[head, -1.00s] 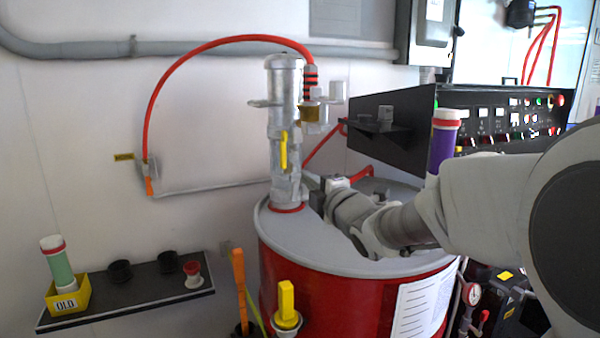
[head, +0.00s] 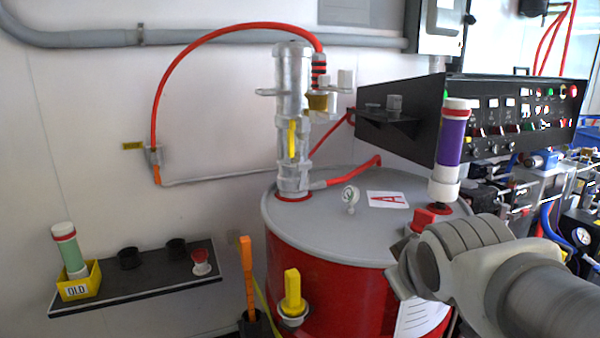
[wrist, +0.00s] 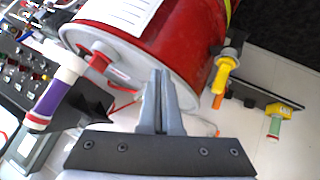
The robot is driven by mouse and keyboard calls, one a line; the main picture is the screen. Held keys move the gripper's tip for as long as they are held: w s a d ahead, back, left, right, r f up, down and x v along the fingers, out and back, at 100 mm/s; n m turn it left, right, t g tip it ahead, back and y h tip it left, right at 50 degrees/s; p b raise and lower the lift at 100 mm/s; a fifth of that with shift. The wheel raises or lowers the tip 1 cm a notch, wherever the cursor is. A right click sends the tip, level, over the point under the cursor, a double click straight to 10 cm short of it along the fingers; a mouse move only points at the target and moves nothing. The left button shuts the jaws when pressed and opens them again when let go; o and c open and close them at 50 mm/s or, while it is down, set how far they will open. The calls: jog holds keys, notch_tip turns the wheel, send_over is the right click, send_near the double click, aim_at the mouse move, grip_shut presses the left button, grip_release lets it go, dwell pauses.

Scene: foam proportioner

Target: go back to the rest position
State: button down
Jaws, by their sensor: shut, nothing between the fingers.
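My gripper (wrist: 160,76) shows in the wrist view with its two grey fingers together and nothing between them. In the head view my arm comes in from the lower right, and its wrist end is in front of the right side of the red drum (head: 320,290). The fingers are hard to make out there. The drum also shows in the wrist view (wrist: 185,30), beyond the fingers. I cannot tell any contact between the gripper and the drum.
A wall shelf (head: 145,285) with a yellow OLD bin (head: 80,282) is at left. A yellow-handled valve (head: 293,290) is in front of the drum.

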jog(key=s+a+f+m+g+y, duration=0.1)
jog(key=s+f+m+g, duration=0.35)
jog(key=s, duration=0.75)
notch_tip(320, 180, up, 19)
jog(key=p, duration=1.8)
jog(key=shift+f+t+p, duration=0.15)
jog(key=shift+t+p, duration=0.2)
